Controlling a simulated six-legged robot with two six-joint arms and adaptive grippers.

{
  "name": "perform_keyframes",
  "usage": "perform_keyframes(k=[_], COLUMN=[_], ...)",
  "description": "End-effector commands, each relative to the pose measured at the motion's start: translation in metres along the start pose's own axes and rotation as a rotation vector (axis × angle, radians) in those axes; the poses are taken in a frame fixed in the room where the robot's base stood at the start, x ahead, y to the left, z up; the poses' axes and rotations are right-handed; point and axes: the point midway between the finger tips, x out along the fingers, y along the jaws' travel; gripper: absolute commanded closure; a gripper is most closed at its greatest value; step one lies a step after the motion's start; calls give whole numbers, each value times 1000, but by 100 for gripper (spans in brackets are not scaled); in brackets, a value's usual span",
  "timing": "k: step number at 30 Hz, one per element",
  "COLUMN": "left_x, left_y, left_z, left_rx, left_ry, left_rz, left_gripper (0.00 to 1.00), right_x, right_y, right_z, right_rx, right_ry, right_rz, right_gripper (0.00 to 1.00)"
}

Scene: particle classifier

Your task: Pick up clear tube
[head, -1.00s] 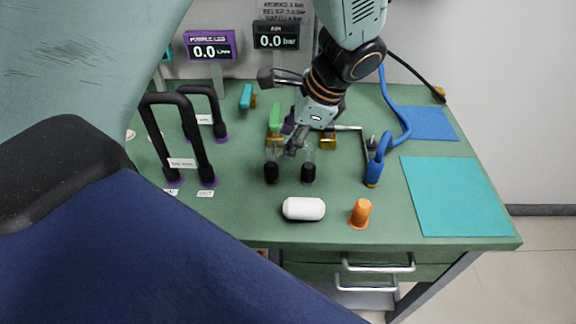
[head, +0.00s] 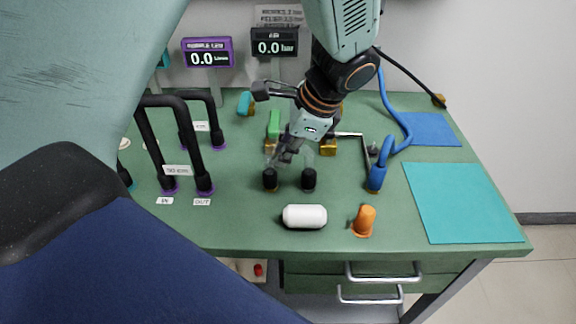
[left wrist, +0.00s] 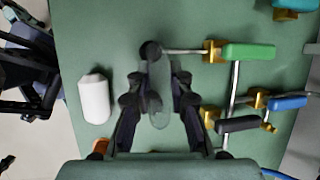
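Two clear tubes stand upright side by side on black bases. The left clear tube (head: 268,160) and the right clear tube (head: 309,161) are faint and see-through. My left gripper (head: 285,156) reaches down from above at the left tube, its fingers blurring with the glass. In the left wrist view my left gripper (left wrist: 158,92) is open, one finger on each side of a clear tube (left wrist: 160,100), with gaps visible. One black base (left wrist: 151,50) shows beyond the fingertips; the other is hidden there. My right gripper is out of view.
A white cylinder (head: 304,216) and an orange stopper (head: 364,220) lie in front of the tubes. Behind are a green-handled valve (head: 274,125) and gold fittings. Black looped hoses (head: 196,150) stand left, a blue hose (head: 380,165) right. A teal mat (head: 465,205) is clear.

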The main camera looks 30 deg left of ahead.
Motion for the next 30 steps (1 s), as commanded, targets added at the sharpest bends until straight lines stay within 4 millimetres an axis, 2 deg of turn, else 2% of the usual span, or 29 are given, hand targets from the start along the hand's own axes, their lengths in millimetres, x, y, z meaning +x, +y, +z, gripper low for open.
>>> perform_keyframes(k=[1, 5, 19, 23, 30], left_x=[0, 1, -4, -21, -65], left_y=[0, 0, -2, -6, -16], left_z=[0, 0, 1, 8, 26], left_rx=[0, 0, -1, -2, -2], left_ry=[0, 0, 1, 3, 3], left_rz=[0, 0, -1, -4, -4], left_gripper=[89, 100, 100, 100, 100], right_x=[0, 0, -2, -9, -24], right_y=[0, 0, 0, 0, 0], right_z=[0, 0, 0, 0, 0], right_rx=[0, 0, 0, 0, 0], right_ry=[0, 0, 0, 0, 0], right_rz=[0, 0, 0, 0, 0], right_gripper=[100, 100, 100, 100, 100])
